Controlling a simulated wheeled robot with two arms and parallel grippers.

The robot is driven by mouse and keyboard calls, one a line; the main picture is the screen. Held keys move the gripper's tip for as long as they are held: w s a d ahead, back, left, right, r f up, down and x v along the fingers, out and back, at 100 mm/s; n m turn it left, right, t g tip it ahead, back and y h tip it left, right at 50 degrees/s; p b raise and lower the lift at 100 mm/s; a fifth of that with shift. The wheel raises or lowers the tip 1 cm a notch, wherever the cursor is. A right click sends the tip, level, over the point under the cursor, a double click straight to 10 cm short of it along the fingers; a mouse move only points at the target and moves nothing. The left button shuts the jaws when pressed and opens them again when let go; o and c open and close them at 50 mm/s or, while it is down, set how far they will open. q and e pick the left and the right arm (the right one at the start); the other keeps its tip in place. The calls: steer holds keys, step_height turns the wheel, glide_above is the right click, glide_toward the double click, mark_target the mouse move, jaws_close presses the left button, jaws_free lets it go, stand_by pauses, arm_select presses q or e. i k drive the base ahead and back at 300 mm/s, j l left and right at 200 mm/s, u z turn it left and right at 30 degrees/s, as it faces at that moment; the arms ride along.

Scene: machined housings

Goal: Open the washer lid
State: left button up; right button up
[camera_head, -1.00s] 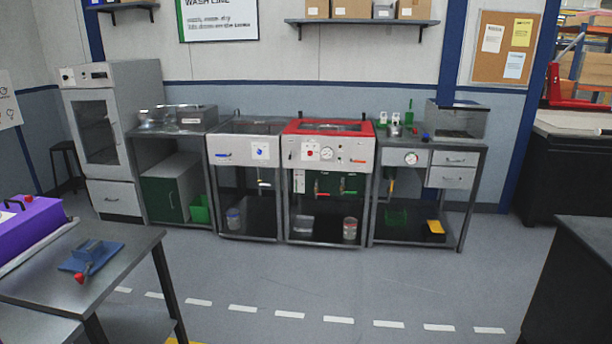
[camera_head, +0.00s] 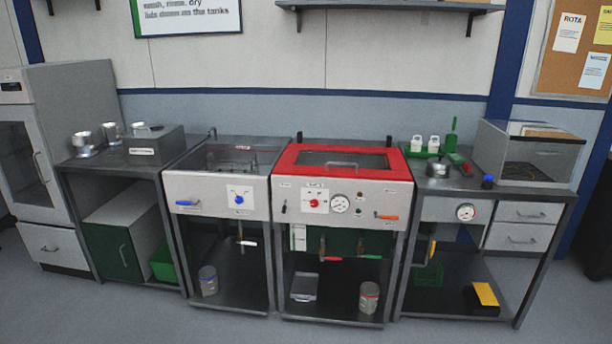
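The machine with the red-framed lid (camera_head: 341,149) stands right of centre along the back wall. The lid lies flat and closed on top, with a dark window and a light handle (camera_head: 342,164) near its front edge. The front panel (camera_head: 320,201) below carries a red knob, a round gauge and an orange-handled lever at its right. To its left stands a similar tank (camera_head: 228,158) with an open-looking dark basin and a blue knob on its panel. Neither of my grippers shows in the view.
A bench with a gauge (camera_head: 465,211), drawers and a clear-sided box (camera_head: 527,152) stands on the right. Metal parts (camera_head: 84,143) sit on the left bench beside a tall glass-doored cabinet (camera_head: 22,153). A wall shelf (camera_head: 390,6) hangs above. The floor in front looks clear.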

mark_target(400, 171)
steer(key=i+j+z, duration=0.15)
steer(key=i, duration=1.25)
steer(key=l, duration=0.1)
